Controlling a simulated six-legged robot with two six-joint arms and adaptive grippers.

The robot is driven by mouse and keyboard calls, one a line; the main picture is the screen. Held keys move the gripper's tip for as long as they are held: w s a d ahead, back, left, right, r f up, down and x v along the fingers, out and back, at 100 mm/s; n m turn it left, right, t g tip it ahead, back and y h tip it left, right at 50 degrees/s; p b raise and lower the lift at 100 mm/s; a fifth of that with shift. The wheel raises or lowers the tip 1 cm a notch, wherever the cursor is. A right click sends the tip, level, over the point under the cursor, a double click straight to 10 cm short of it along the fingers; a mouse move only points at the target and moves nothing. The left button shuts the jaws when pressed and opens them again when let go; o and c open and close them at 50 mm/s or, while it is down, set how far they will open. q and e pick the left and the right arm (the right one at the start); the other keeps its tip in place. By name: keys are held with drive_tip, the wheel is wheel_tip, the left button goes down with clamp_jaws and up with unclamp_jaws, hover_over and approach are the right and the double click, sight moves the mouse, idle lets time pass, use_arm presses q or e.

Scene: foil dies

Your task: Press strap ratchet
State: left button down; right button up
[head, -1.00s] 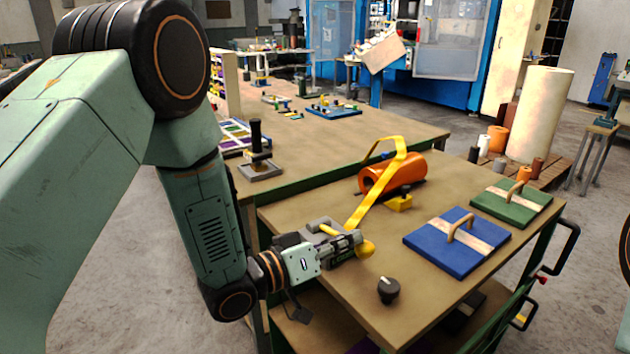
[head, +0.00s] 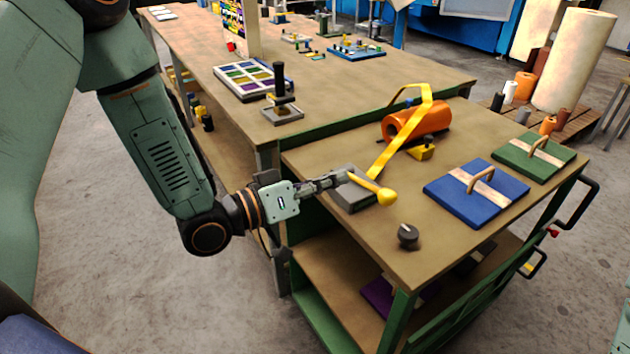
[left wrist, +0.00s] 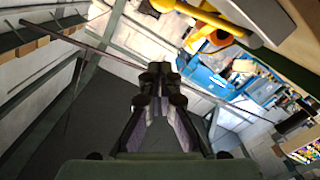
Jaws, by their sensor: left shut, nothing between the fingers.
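A grey ratchet block (head: 358,203) sits near the left edge of the cart's top, with a yellow lever (head: 368,184) across it ending in a round yellow knob (head: 387,197). A yellow strap (head: 385,155) runs from the block up towards an orange roll (head: 416,122). My left gripper (head: 342,177) is shut and empty, with its tips at the block's left side, close to the lever's left end. I cannot tell whether they touch. The left wrist view shows the closed fingers (left wrist: 158,76), with yellow and orange parts above right. My right gripper is not in view.
A blue panel (head: 447,188) and a green panel (head: 510,150), both with handles, lie at right. A black knob (head: 408,236) stands near the front. A small yellow block (head: 421,153) lies by the roll. A longer workbench (head: 330,100) stands behind.

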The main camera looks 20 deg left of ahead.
use_arm(q)
drive_tip(key=v, duration=0.3)
drive_tip(key=shift+p, duration=0.35)
drive_tip(key=shift+a, duration=0.2)
drive_tip(key=shift+s+d, duration=0.1)
